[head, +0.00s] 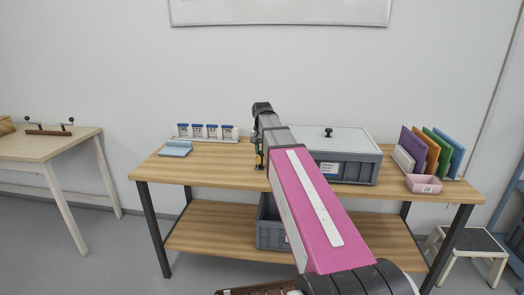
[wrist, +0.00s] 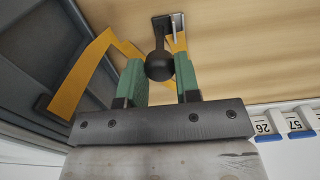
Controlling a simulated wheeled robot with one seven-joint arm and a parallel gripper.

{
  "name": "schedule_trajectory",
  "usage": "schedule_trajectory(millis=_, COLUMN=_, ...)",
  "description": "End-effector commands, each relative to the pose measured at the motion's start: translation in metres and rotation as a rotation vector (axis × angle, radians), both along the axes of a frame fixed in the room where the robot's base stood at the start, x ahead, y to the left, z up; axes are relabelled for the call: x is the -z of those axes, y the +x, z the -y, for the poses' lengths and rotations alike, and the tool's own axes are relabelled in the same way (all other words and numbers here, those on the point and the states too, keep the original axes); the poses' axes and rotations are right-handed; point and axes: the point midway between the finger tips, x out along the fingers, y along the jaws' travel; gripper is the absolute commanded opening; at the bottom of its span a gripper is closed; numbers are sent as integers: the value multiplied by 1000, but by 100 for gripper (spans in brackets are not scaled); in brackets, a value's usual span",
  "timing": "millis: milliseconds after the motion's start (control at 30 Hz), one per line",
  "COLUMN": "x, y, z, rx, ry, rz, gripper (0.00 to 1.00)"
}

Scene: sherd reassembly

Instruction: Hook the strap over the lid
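A grey box (head: 362,172) with a pale lid (head: 350,142) and a black lid knob (head: 328,132) stands on the table. My gripper (wrist: 161,80) is at the box's left side, low over the table. It points down and is mostly hidden by my arm in the head view. In the wrist view its green fingertips close on both sides of a black ball-ended handle (wrist: 159,66). An orange strap (wrist: 82,72) runs bent beside the box's grey wall and passes behind the fingers. A piece of it shows in the head view (head: 259,161). The strap is not over the lid.
A rack of labelled white containers (head: 205,132) and a blue stack (head: 175,149) stand left on the table (head: 215,173). Coloured folders (head: 432,152) and a pink bin (head: 423,184) stand right. A grey crate (head: 270,233) is on the lower shelf.

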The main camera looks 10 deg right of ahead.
Motion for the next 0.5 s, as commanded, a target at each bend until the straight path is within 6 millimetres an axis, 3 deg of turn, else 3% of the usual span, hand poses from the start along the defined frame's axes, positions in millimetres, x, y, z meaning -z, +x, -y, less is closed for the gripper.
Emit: schedule_trajectory(millis=500, x=-15, y=0, z=0, rx=0, ry=0, rz=0, gripper=0)
